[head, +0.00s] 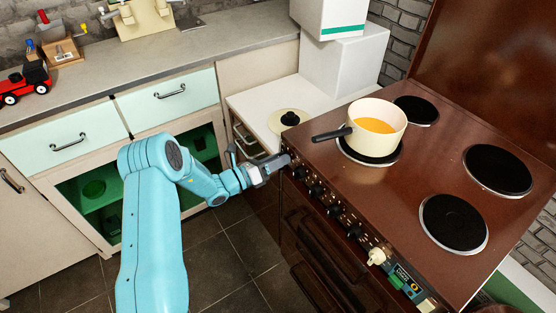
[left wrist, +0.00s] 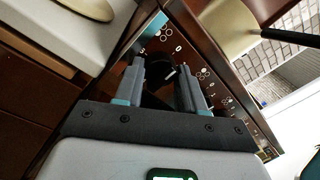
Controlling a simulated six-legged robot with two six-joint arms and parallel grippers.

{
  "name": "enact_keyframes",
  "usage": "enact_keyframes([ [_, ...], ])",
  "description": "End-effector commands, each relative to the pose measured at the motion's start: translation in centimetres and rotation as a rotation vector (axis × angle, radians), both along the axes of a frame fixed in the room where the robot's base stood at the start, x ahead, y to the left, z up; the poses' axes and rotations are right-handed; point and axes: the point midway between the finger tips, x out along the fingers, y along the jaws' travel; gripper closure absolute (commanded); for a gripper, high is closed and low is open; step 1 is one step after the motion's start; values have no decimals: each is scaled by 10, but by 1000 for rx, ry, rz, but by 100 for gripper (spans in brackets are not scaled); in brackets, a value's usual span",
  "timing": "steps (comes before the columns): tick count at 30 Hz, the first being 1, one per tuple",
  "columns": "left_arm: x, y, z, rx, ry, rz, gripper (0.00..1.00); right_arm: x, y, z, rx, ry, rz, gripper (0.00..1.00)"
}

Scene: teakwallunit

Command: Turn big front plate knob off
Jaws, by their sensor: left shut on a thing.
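The brown stove (head: 440,165) has a row of dark knobs along its front panel, and a knob (head: 315,191) stands to the right of my gripper. My left gripper (head: 284,161) is at the left end of this panel. In the left wrist view its two fingers (left wrist: 160,72) are shut on a black knob (left wrist: 157,90), one finger on each side. A white mark shows on the knob, and white printed symbols surround it on the panel. Most of the knob is hidden in the head view. My right gripper is not in view.
A cream pot (head: 380,112) with orange contents sits on the front-left plate, its black handle (head: 330,135) reaching left over the stove edge near my gripper. Three other black plates are bare. A white counter (head: 262,100) with a round lid (head: 289,121) adjoins on the left.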

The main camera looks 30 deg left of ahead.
Motion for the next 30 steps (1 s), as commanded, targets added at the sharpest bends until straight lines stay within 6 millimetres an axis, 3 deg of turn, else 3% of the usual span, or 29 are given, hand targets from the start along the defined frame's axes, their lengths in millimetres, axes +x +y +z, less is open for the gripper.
enact_keyframes([
  [3,-1,1,0,-2,1,2,91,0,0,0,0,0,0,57],
  [4,-1,1,0,-2,2,3,54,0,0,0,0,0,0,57],
  [6,-1,1,0,-2,1,2,36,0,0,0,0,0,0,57],
  [17,-5,3,-1,0,1,2,36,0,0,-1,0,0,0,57],
  [23,-38,20,-3,0,3,6,36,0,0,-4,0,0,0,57],
  [30,-97,48,-7,0,2,7,36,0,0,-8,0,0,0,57],
])
